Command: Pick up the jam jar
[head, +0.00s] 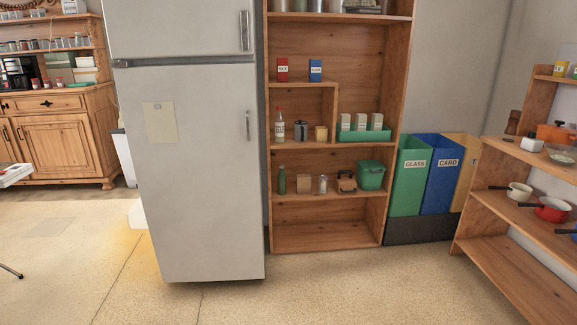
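The wooden dresser (62,137) stands at the far left, partly cut off by the picture's left edge. Small jars (60,82) with reddish contents or labels stand on its counter; they are too small to tell which is the jam jar. A row of glass jars (72,42) stands on the dresser's shelf above. Neither my left nor my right gripper is in view.
A tall grey fridge (190,210) stands right of the dresser. An open wooden shelf unit (325,237), bins labelled GLASS (409,185) and CARD (441,185), and a pan rack (500,262) follow rightward. A dark coffee machine (15,72) stands on the dresser. The floor in front is mostly clear.

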